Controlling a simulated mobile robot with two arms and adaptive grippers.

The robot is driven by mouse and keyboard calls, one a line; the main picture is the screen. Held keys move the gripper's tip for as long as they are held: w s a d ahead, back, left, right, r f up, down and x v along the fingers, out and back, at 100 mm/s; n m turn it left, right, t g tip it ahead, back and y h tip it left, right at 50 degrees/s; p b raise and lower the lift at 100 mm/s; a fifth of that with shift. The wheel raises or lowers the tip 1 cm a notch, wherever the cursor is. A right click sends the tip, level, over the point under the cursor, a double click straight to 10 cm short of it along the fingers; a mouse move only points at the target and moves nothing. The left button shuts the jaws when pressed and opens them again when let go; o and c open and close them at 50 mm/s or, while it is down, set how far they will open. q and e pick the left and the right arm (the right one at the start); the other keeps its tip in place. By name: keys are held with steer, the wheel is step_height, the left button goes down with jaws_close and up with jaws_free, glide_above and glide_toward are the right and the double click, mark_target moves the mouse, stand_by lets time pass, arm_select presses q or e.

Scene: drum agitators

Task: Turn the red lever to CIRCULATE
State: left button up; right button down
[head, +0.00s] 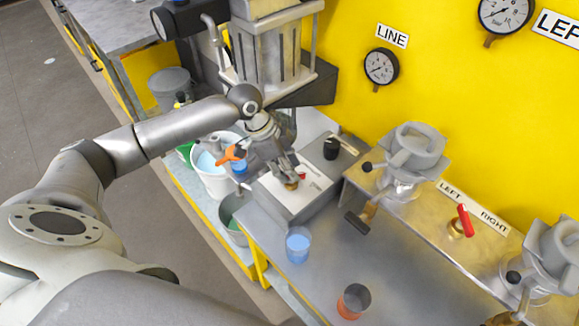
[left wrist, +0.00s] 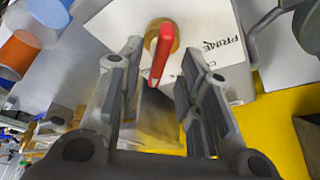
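The red lever (left wrist: 162,55) sits on a round brass valve hub on a white plate (left wrist: 215,50). In the left wrist view the word PRIME can be read beside it; a second word is mostly hidden by a finger. My left gripper (left wrist: 160,60) is open, with a finger on each side of the lever and visible gaps to it. In the head view the left gripper (head: 287,178) points down at the plate and hides most of the lever. My right gripper is not in view.
A black knob (head: 331,148) stands beside the plate. A second red lever (head: 464,220) sits between LEFT and RIGHT labels on a metal shelf. A blue cup (head: 298,245) and an orange-bottomed cup (head: 353,301) stand on the bench. A white bucket (head: 213,183) is left of the gripper.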

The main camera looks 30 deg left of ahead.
arm_select(q)
steer(key=shift+d+f, duration=0.2)
steer(key=shift+f, duration=0.35)
steer(key=shift+c, duration=1)
steer(key=c, duration=0.5)
jaws_close()
steer(key=shift+s+r+n+p, duration=0.15)
steer(key=shift+n+p, duration=0.25)
steer(key=shift+p, duration=0.45)
steer(key=n+t+p, duration=0.1)
steer(key=n+p, duration=0.1)
steer(key=p, duration=0.2)
steer(key=n+y+p, duration=0.1)
steer(key=n+p, duration=0.2)
steer(key=shift+d+r+t+p, duration=0.2)
steer(key=shift+t+p, duration=0.2)
steer(key=shift+f+n+y+p, duration=0.1)
steer(key=shift+n+y+p, duration=0.4)
steer(key=shift+n+p, duration=0.5)
steer(key=shift+f+n+t+p, duration=0.15)
steer(key=shift+n+t+p, duration=0.15)
steer(key=shift+n+p, duration=0.2)
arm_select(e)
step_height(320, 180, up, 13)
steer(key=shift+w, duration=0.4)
arm_select(q)
steer(key=shift+y, duration=0.3)
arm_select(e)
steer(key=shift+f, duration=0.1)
